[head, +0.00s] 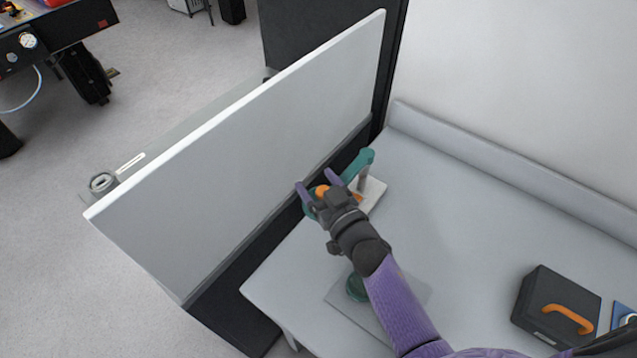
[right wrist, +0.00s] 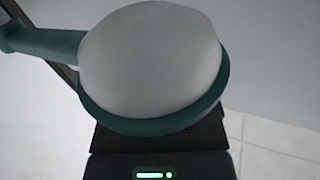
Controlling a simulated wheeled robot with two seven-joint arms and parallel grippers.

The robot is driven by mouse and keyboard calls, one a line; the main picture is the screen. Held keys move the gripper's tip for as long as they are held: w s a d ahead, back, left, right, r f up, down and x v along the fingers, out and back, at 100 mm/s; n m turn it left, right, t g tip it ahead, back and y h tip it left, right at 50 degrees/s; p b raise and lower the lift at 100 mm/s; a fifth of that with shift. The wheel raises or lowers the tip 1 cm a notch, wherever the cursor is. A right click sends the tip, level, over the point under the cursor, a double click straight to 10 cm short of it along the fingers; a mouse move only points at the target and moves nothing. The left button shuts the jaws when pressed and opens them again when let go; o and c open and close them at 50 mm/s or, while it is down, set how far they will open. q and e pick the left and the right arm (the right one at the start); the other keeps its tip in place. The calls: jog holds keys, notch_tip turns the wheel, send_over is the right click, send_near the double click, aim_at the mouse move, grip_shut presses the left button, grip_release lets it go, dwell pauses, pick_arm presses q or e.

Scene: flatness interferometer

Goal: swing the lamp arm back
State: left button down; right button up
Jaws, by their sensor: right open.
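The teal lamp arm (head: 358,163) stands out from a short grey post on a pale base (head: 376,193) near the back of the bench. In the right wrist view, the lamp head (right wrist: 150,60), a pale disc in a teal rim, fills the middle, with the teal arm (right wrist: 45,42) running off to the left. My right gripper (head: 318,183) is at the lamp head, its purple fingers apart with an orange part (head: 322,190) between them. The gripper hides most of the head in the head view. Whether the fingers touch it I cannot tell. My left gripper is out of view.
A tall grey panel (head: 250,150) stands along the bench's left edge, close to my gripper. A grey plate (head: 390,325) with a green round piece (head: 357,287) lies below my forearm. A black case (head: 550,305) with an orange handle sits right. The bench's (head: 470,220) middle is clear.

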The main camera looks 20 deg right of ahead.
grip_shut()
dwell(0.6)
dwell(0.8)
